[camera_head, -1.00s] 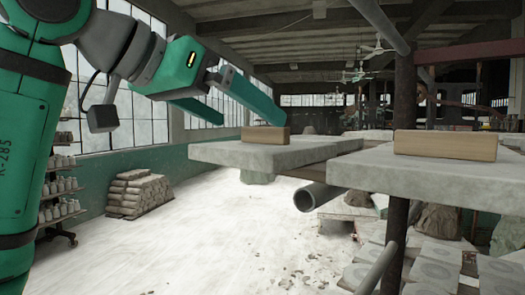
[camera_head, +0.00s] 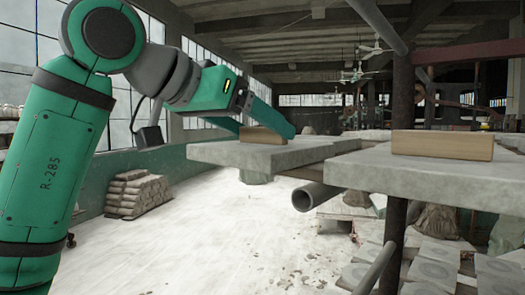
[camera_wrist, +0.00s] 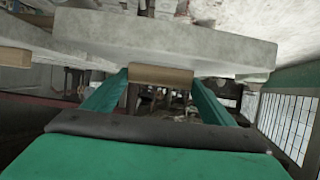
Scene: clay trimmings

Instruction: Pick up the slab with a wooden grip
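A grey slab (camera_head: 225,157) with a pale wooden grip (camera_head: 262,136) on top lies level at the middle of the head view. In the wrist view the slab (camera_wrist: 165,38) appears at the top, with the wooden grip (camera_wrist: 161,75) below it. My gripper (camera_head: 266,131) is open at this grip, with its two green fingers spread. In the wrist view one finger lies near each end of the grip, with narrow gaps visible. The far finger's tip is partly hidden behind the grip in the head view.
A second, nearer slab (camera_head: 370,172) with its own wooden grip (camera_head: 442,145) stands to the right. A pipe (camera_head: 316,195) runs beneath the slabs, and a dark post (camera_head: 402,100) rises behind. Stacked sacks (camera_head: 138,193) stand by the left wall.

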